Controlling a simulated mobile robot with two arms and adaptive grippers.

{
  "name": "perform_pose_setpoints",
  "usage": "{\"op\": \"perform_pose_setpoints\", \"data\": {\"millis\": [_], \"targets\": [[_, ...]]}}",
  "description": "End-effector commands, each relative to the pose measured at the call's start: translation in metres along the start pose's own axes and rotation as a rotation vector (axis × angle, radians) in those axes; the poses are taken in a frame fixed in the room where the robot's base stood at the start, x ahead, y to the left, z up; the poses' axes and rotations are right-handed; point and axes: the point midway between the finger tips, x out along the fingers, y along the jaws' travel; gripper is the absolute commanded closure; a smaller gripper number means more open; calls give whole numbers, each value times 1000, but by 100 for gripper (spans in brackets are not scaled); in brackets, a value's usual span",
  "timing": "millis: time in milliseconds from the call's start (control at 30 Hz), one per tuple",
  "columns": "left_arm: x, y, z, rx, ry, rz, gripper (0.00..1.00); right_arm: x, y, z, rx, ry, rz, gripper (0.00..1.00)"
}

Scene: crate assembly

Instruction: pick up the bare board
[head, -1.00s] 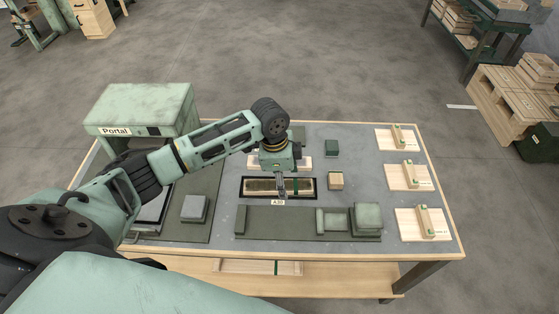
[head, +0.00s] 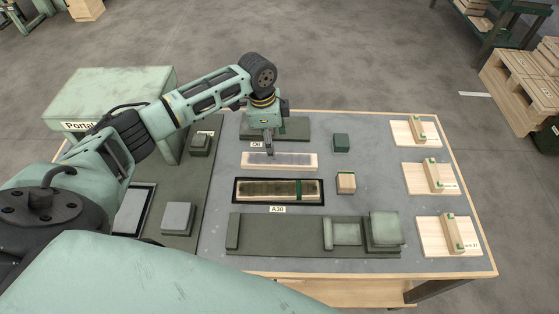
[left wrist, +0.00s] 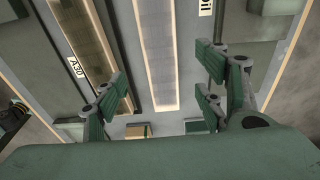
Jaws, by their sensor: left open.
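A board (head: 300,161) with a pale wood edge and greyish face lies on the grey table top, behind a black-framed tray (head: 236,192) labelled A30. It also shows in the left wrist view (left wrist: 157,50), running up the middle of the picture. A second board (head: 268,189) lies in the tray, with a darker face and a green band across its right part. My left gripper (head: 269,150) is over the back edge of the first board, fingers pointing down. In the left wrist view its fingers (left wrist: 165,92) are apart and empty, with that board between them. My right gripper is not in view.
A green Portal housing (head: 110,95) stands at the left. A small wood block (head: 346,183) and a green block (head: 341,143) stand to the right. Several pale plates with bars (head: 415,132) line the right edge. A dark green fixture (head: 280,232) lies in front.

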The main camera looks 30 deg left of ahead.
Motion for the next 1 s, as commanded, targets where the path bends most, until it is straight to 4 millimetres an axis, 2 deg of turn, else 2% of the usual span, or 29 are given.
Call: {"op": "perform_pose_setpoints", "data": {"millis": [67, 367, 533, 700, 967, 1000], "targets": [[7, 0, 0, 0, 0, 0, 35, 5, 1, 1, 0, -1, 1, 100], [36, 1, -3, 0, -1, 2, 35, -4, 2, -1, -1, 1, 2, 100], [59, 2, -11, 0, -1, 2, 35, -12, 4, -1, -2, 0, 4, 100], [79, 1, -10, 0, -1, -1, 35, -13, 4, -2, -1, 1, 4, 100], [82, 1, -9, 0, -1, -1, 35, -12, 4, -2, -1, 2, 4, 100], [82, 1, -9, 0, -1, -1, 39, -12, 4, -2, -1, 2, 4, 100]]}}
